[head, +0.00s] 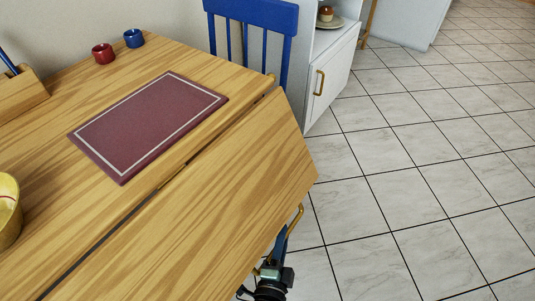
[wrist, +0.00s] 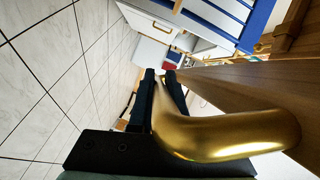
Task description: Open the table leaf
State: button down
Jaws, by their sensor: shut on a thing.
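The table leaf (head: 215,195) is a wood-grained panel along the right side of the wooden table (head: 190,62). It slopes down from the dark seam between them, out of line with the tabletop. A curved brass handle (head: 298,216) shows at its lower outer edge; the handle is large in the wrist view (wrist: 225,138). My gripper (head: 284,240) is at this handle, below the leaf's edge. In the wrist view its dark fingers (wrist: 160,78) are shut on the handle, whose near end covers part of them. The leaf's edge (wrist: 250,90) runs close beside the fingers.
A maroon placemat (head: 150,120), a red cup (head: 103,53), a blue cup (head: 133,38), a yellow pot (head: 8,212) and a wooden holder (head: 22,93) are on the fixed tabletop. A blue chair (head: 255,14) and white cabinet (head: 330,85) stand beyond. Tiled floor (head: 430,190) is clear at right.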

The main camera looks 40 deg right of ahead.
jog(key=s+d+r+n+g+p, duration=0.1)
jog(key=s+r+p, duration=0.3)
jog(key=r+p, duration=0.5)
jog(key=s+d+r+n+g+p, duration=0.2)
jog(key=s+r+n+p, duration=0.2)
jog(key=r+p, duration=0.5)
jog(key=s+d+r+n+g+p, duration=0.2)
jog(key=s+r+p, duration=0.4)
jog(key=p, duration=1.5)
notch_tip(320, 180, up, 4)
jog(key=shift+f+n+p, duration=0.1)
jog(key=shift+n+p, duration=0.25)
jog(key=shift+n, duration=0.15)
jog(key=shift+d, duration=0.15)
jog(key=c, duration=1.2)
grip_release()
jog(key=shift+r, duration=0.2)
jog(key=shift+o, duration=0.2)
jog(key=shift+s, duration=0.1)
